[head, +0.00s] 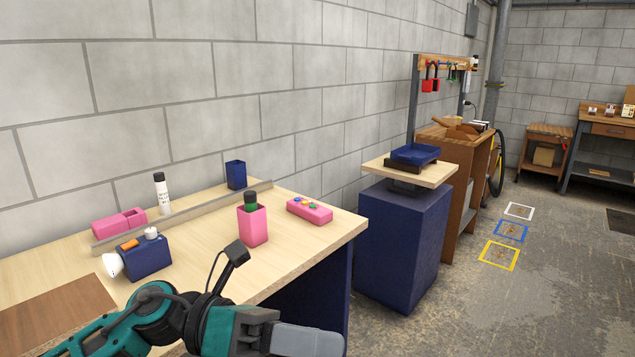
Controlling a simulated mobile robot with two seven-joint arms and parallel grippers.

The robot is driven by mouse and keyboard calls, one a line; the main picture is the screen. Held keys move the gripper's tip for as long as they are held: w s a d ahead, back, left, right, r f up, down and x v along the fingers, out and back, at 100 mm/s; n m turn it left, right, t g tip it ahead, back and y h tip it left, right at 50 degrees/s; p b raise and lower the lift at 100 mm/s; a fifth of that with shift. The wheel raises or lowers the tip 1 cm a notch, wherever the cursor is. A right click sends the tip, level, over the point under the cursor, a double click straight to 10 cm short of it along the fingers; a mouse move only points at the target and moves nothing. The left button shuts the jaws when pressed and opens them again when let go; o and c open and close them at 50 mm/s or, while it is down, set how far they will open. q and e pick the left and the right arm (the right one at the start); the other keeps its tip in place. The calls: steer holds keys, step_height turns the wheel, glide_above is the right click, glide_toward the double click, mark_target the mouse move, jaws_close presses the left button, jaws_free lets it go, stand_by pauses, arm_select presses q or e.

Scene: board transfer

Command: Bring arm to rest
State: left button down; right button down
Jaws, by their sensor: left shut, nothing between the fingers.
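My left arm, teal and dark grey, comes in from the lower left, in front of the light wooden table (210,225). My left gripper (318,341) points right at the bottom of the head view, near the table's front edge. Its grey fingers are shut and hold nothing. It appears clear of the objects on the table. My right gripper does not show.
On the table are a pink cup with a dark-capped item (252,225), a pink button box (309,211), a blue device (145,257), a white bottle (161,193) and a blue cup (235,175). A blue pedestal (402,245) stands right. Floor beyond is open.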

arm_select(q)
steer(key=w+a+f+n+t+y, duration=0.3)
steer(key=w+a+f+n+t, duration=0.15)
steer(key=n+t, duration=0.9)
steer(key=w+a+f+n+t+y, duration=0.35)
steer(key=f+n+t, duration=0.35)
steer(key=n, duration=1.2)
steer(key=s+a+f+n+g+y, duration=0.2)
steer(key=s+a+f+n+y, duration=0.1)
steer(key=f, duration=0.4)
steer(key=s+a+f+n+g+y, duration=0.2)
steer(key=s+a+f+n+y, duration=0.1)
steer(key=s+f+n, duration=0.2)
steer(key=s+a+f+n+g+y+p, duration=0.1)
steer(key=s+a+f+n+g+y, duration=0.1)
steer(key=s+f+n, duration=0.3)
step_height(320, 180, down, 4)
steer(key=shift+s+a+r+y, duration=0.2)
steer(key=shift+a+y, duration=0.35)
steer(key=shift+a, duration=0.2)
